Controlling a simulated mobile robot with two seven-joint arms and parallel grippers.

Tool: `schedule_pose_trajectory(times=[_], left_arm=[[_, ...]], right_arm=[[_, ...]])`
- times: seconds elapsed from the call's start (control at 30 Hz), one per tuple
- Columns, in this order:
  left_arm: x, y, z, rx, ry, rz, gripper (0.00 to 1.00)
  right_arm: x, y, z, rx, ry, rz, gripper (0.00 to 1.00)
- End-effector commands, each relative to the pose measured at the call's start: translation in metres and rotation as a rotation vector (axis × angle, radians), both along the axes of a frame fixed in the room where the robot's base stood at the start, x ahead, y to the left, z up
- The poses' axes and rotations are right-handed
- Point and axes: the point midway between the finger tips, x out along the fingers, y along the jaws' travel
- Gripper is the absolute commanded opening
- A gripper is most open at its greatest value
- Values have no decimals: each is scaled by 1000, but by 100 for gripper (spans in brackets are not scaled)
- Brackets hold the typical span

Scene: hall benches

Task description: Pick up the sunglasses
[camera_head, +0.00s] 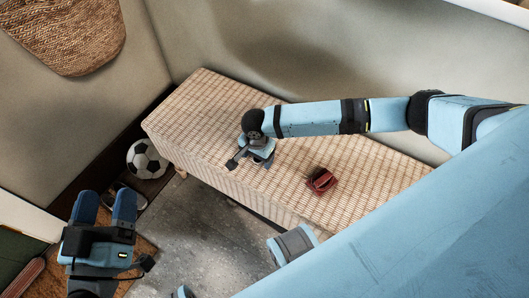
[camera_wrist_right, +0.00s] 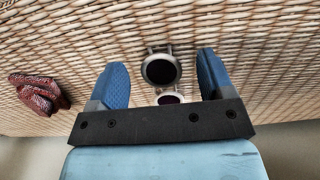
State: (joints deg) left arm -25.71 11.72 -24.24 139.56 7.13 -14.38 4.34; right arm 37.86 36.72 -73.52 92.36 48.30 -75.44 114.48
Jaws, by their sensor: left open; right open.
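The sunglasses (camera_wrist_right: 160,71) have round dark lenses and a thin metal-looking frame. In the right wrist view they rest on the woven bench (camera_head: 200,105), between the two blue fingers of my right gripper and apart from both. My right gripper (camera_head: 262,155) is open and points down over the bench; it also shows in the right wrist view (camera_wrist_right: 162,62). In the head view I cannot make out the sunglasses; the right gripper and arm cover that spot. My left gripper (camera_head: 104,206) is open and empty, over the floor at the lower left, away from the bench.
A dark red object (camera_head: 321,180) lies on the bench to the right of my right gripper; it also shows in the wrist view (camera_wrist_right: 38,93). A soccer ball (camera_head: 146,159) and shoes (camera_head: 128,196) are on the floor at left. A woven basket (camera_head: 66,32) hangs on the wall.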

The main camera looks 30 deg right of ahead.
Motion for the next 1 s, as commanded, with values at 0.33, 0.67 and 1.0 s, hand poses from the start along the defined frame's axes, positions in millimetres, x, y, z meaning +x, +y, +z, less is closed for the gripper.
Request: schedule_pose_trajectory(times=[0.33, 0.67, 1.0], left_arm=[[1, -1, -14, 23, 43, -13, 68], [1, -1, -14, 22, 42, -13, 68], [1, -1, -13, 20, 41, -12, 68]], right_arm=[[0, 0, -19, 1, -1, 0, 74], [0, 0, -18, 1, -1, 0, 22], [0, 0, -18, 1, -1, 0, 18]])
